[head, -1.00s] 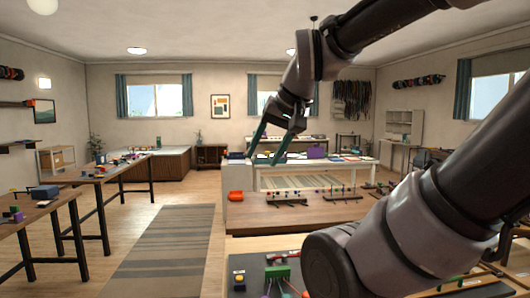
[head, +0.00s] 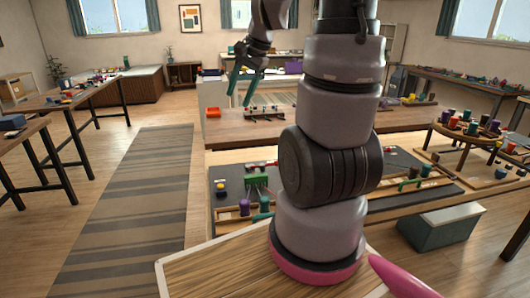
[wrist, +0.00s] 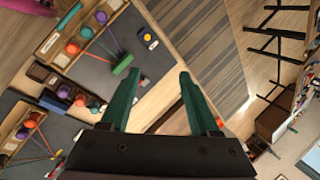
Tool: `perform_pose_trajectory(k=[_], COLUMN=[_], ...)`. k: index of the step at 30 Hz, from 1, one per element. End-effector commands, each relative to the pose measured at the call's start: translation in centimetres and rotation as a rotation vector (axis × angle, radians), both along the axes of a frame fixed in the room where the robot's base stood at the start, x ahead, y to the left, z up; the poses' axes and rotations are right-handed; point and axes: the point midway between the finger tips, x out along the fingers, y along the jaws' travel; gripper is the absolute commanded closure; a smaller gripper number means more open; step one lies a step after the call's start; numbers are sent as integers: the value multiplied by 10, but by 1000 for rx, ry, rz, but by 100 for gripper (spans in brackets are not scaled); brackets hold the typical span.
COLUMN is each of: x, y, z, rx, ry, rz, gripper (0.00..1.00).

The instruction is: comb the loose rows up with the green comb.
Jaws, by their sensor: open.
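My gripper (head: 240,97) is raised above the far part of the workbench, its two green fingers spread and nothing between them. In the wrist view my gripper (wrist: 159,74) is likewise open and empty. A green block (head: 257,180) lies on the dark mat left of my arm; it also shows in the wrist view (wrist: 122,65), with coloured cords fanning from it. I cannot tell whether it is the green comb. A slim green bar (head: 410,184) lies right of my arm. Separate loose rows cannot be made out. My arm hides the middle of the mat.
The dark mat (head: 225,205) carries wooden racks with coloured bobbins and a yellow-topped piece (head: 221,185). A round stand (head: 474,146) of bobbins is at the right, above a grey-green box (head: 440,228). Floor and striped rug are clear at left.

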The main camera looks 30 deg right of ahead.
Motion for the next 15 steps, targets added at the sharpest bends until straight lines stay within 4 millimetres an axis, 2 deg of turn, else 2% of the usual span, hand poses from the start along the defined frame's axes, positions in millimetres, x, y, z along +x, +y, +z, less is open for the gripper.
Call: perform_pose_trajectory(k=[1, 6, 12, 15], x=[10, 36, 46, 45], y=[-12, -46, -84, -97], z=[-22, -90, -175, -209], rx=[31, 127, 217, 248], ry=[51, 187, 337, 391], rz=[-63, -276, -518, -608], gripper=[38, 38, 38, 38])
